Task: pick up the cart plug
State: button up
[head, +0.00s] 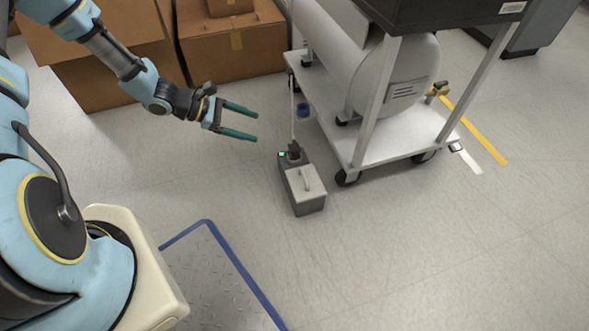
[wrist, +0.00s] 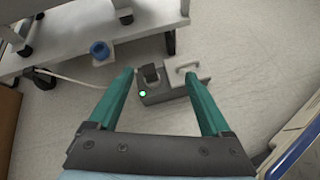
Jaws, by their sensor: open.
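The cart plug is a small dark plug (head: 294,150) on the back end of a grey box with a handle and a green light (head: 306,188). A pale cord rises from it towards the cart. In the wrist view the dark plug (wrist: 151,74) stands upright on the grey box (wrist: 165,92), between and beyond my fingertips. My gripper (head: 257,125) is open and empty, with two green fingers pointing right. It is above the floor, to the left of the plug and apart from it. The wrist view also shows my gripper (wrist: 160,85) open.
A white wheeled cart (head: 390,140) with a tank stands behind and right of the box. A blue round part (head: 303,110) sits by the cart's near left side. Cardboard boxes (head: 225,50) stand at the back left. A blue-edged metal plate (head: 225,275) lies in front.

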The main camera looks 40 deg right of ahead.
aim_at(290, 150)
jog(key=d+f+n+h+b, duration=0.1)
jog(key=d+f+b, duration=0.1)
jog(key=f, duration=0.2)
jog(key=s+d+f+n+b, duration=0.1)
jog(key=d+f+n+b, duration=0.1)
jog(key=f, duration=0.3)
jog(key=d+f+n+h+b, duration=0.1)
jog(key=d+f+b, duration=0.1)
jog(key=f, duration=0.3)
jog(key=shift+s+d+t+h, duration=0.2)
jog(key=shift+d+t+h, duration=0.1)
jog(key=shift+n, duration=0.3)
jog(key=b+x, duration=0.2)
jog(key=x, duration=0.3)
jog(key=shift+d, duration=0.1)
jog(key=b+x, duration=0.2)
jog(key=x, duration=0.1)
jog(key=b+x, duration=0.1)
jog(key=x, duration=0.1)
jog(key=shift+w+d+b, duration=0.25)
jog(key=shift+d+b, duration=0.05)
jog(key=shift+d, duration=0.1)
grip_shut()
